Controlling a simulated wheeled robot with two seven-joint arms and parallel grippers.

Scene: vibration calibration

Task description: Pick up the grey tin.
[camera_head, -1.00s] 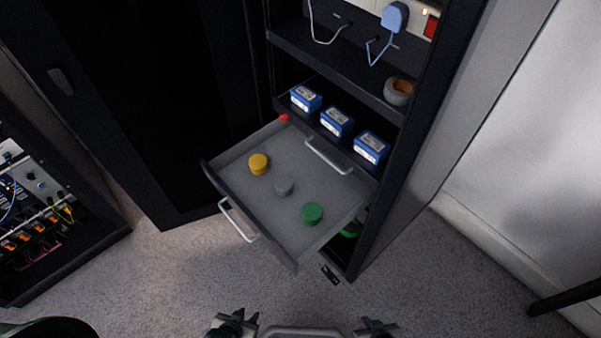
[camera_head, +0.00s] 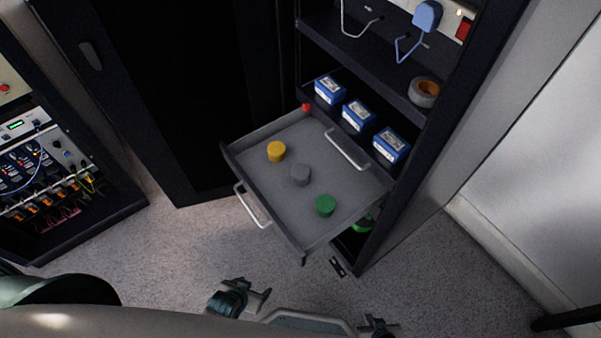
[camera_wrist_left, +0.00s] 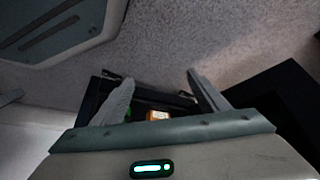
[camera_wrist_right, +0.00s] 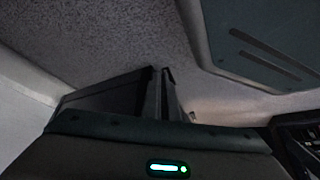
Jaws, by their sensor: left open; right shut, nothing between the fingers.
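The grey tin (camera_head: 300,175) stands in the middle of the pulled-out grey drawer (camera_head: 348,205). It is between a yellow tin (camera_head: 276,151) and a green tin (camera_head: 325,205). My left gripper (camera_head: 256,300) is in front of the drawer, low in the head view, apart from the tins. Its fingers are spread and empty in the left wrist view (camera_wrist_left: 160,92). My right gripper (camera_head: 380,326) is at the bottom edge of the head view. Its fingers are together with nothing between them in the right wrist view (camera_wrist_right: 166,85).
The dark cabinet (camera_head: 410,215) rises behind the drawer. Blue boxes (camera_head: 359,115) stand in a row behind the drawer. A roll of tape (camera_head: 424,92) lies on the shelf above. An open dark door (camera_head: 165,100) stands left. Carpet (camera_head: 190,240) is clear in front.

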